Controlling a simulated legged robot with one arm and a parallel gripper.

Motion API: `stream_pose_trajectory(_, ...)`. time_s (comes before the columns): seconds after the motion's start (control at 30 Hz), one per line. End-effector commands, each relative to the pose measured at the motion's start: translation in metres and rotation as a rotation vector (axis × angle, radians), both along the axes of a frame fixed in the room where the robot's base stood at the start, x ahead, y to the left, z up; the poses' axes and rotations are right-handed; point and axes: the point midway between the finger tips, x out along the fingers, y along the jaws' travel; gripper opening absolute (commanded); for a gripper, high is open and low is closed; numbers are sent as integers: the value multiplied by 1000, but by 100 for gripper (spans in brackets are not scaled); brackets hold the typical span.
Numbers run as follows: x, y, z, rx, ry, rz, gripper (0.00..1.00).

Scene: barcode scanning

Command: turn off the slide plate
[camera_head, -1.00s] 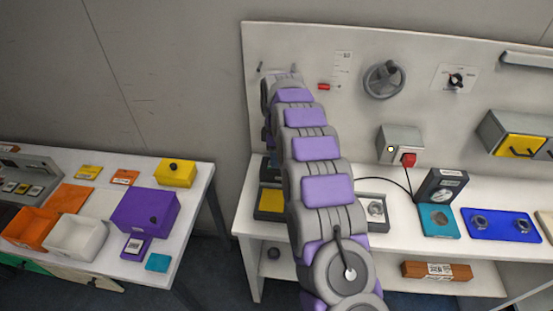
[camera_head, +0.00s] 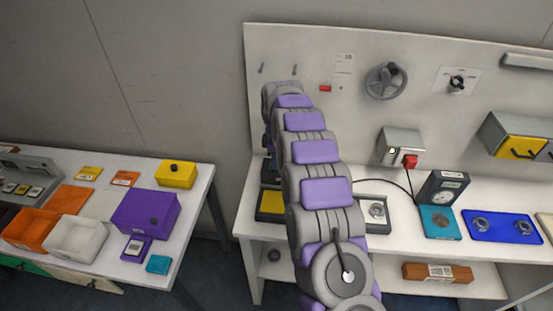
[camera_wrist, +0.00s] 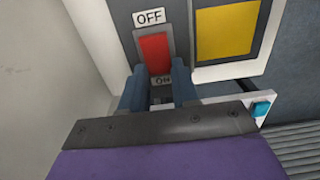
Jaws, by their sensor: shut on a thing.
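In the wrist view, the switch with the slide plate has a red face (camera_wrist: 154,50). An OFF label (camera_wrist: 149,17) is above it and an ON label (camera_wrist: 163,80) below it, partly hidden. My gripper (camera_wrist: 159,92) has its two blue fingers either side of the lower end of the switch, by the ON label. It is shut on the slide plate, whose gripped part is mostly hidden between the fingers. In the head view, my arm hides the gripper and the switch.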

Motion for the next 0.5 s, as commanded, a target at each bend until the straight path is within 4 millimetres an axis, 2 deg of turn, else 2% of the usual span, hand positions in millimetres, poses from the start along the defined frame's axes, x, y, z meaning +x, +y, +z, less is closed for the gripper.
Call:
stream_pose_trajectory(0.1,1,2,1,4,-3,2,0)
stream_pose_trajectory(0.27,0,0,2,31,-1,1,0)
stream_pose_trajectory(0.5,0,-6,2,203,-6,-2,0)
